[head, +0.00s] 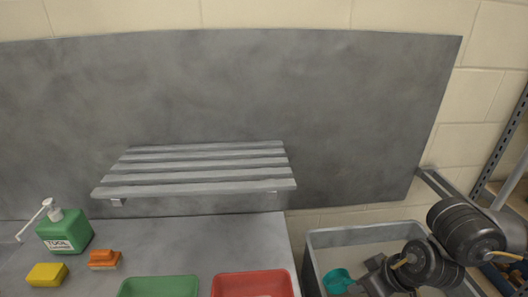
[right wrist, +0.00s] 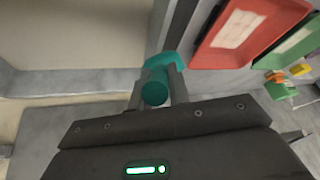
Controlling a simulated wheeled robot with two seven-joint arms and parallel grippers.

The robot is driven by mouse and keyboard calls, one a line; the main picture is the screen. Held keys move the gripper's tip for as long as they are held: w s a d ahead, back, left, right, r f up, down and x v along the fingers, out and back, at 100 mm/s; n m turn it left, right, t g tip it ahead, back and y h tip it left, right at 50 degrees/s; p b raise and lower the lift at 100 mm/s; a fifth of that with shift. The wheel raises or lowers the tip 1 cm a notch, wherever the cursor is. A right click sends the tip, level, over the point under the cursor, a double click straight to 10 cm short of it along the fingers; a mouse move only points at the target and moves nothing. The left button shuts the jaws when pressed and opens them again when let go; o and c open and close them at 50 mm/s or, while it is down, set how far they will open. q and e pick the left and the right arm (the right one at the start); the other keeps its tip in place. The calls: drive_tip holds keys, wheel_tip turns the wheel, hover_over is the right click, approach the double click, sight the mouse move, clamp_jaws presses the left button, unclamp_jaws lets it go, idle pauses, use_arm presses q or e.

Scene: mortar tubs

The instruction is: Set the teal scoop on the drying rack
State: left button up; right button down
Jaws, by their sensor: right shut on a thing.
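The teal scoop (head: 339,280) shows at the bottom of the head view, inside the grey tub's outline. My right gripper (head: 361,284) is shut on it. In the right wrist view the scoop (right wrist: 155,93) sits between the two fingers of the gripper (right wrist: 160,88), with its round end toward the camera and a curved teal part beyond. The drying rack (head: 197,179), a grey slatted shelf on the wall panel, is empty. It is up and left of the right gripper. My left gripper is in neither view.
The grey tub (head: 366,237) stands right of the counter (head: 200,232). On the counter are a red tray (head: 252,284), a green tray (head: 158,287), an orange brush (head: 104,259), a yellow sponge (head: 47,274) and a green pump bottle (head: 65,232). A metal shelf (head: 503,135) is at the right edge.

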drive_tip(key=shift+w+r+b, duration=0.45)
drive_tip(key=shift+w+r, duration=0.75)
drive_tip(key=shift+w, duration=0.15)
